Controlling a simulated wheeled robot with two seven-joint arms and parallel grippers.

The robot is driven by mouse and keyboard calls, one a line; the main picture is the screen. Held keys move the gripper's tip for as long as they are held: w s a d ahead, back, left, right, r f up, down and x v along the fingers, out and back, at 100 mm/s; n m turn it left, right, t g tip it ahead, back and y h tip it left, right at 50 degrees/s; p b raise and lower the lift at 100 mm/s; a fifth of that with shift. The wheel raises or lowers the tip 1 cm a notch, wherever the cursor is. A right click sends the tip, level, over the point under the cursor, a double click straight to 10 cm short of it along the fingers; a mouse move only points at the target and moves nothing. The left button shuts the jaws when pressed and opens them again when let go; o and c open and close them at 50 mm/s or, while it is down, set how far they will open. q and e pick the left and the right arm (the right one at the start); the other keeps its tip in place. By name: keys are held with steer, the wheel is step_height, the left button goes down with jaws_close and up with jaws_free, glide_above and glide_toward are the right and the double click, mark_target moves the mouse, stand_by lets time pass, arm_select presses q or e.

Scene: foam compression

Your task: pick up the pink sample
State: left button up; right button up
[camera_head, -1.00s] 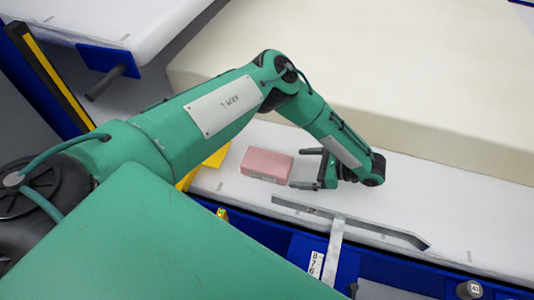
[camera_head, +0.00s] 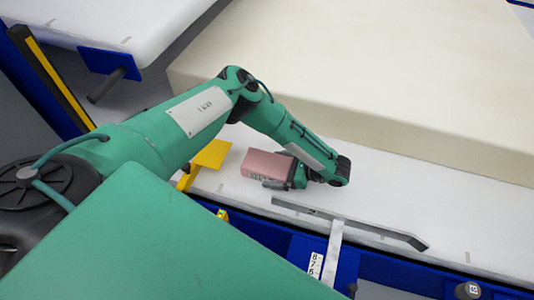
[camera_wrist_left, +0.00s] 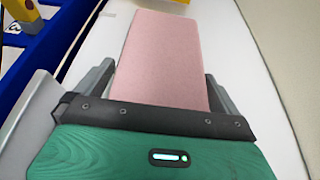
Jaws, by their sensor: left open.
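The pink sample (camera_head: 264,163) is a flat pink block lying on the white bench surface, with dark print on its near side. My left gripper (camera_head: 280,170) is open and reaches it from the right, with its fingers along the block's two sides. In the left wrist view the pink sample (camera_wrist_left: 163,58) runs between the two grey fingers of the gripper (camera_wrist_left: 160,82). A gap shows at the right finger; contact at the left finger is hard to tell. My right gripper is in neither view.
A large cream foam block (camera_head: 370,75) stands along the back. A yellow piece (camera_head: 212,153) sits just left of the sample. A grey metal strip (camera_head: 350,222) lies in front, near the blue bench edge. White surface is free to the right.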

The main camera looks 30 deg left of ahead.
arm_select(q)
steer(key=c, duration=1)
steer(key=shift+o, duration=0.2)
steer(key=shift+r, duration=0.15)
